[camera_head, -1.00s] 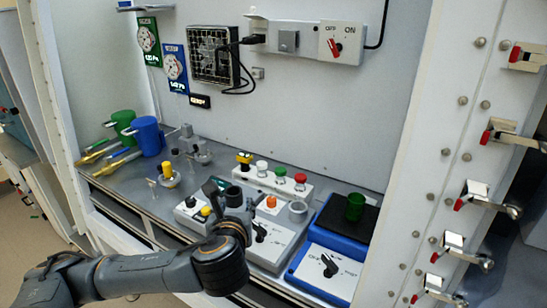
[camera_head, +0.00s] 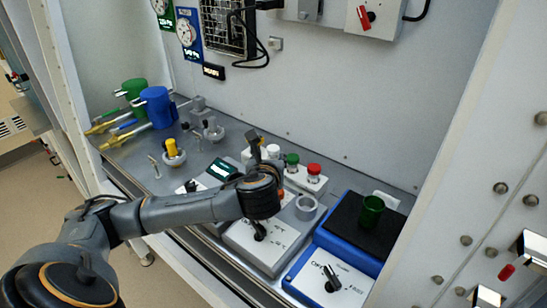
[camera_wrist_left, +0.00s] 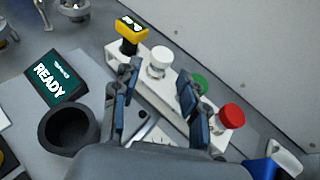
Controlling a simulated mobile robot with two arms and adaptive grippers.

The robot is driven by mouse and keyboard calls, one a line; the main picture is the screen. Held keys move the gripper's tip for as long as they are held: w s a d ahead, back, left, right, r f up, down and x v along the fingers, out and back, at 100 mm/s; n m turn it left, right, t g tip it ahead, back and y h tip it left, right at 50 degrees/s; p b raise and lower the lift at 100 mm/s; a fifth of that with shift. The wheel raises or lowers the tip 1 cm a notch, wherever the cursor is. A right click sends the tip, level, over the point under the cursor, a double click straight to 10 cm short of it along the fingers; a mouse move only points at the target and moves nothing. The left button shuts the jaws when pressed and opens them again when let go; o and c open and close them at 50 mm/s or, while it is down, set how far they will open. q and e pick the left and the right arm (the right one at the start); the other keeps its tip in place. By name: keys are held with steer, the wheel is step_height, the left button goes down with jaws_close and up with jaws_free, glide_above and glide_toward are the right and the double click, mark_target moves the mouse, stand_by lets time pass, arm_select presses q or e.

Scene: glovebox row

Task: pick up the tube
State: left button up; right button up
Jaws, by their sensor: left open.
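I cannot tell which one is the task's tube. The green (camera_head: 292,160) and red (camera_head: 313,170) caps also show in the head view. My left gripper (camera_wrist_left: 160,78) is open over the rack, its blue-padded fingers apart, with the white cap in line between their tips. I cannot tell the height gap. In the head view the left gripper (camera_head: 254,143) partly hides the rack. My right gripper is not in view.
A yellow-topped piece (camera_wrist_left: 131,30) stands at the rack's end. A black cup (camera_wrist_left: 68,128) and a READY display (camera_wrist_left: 55,80) are beside the gripper. A blue device (camera_head: 330,250) with a green cup (camera_head: 372,211) is to the right. The back wall (camera_head: 310,90) is close behind.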

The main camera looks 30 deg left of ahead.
mark_target(273, 149)
arm_select(q)
steer(key=x, duration=0.5)
steer(key=shift+w, duration=0.25)
steer(key=c, duration=0.8)
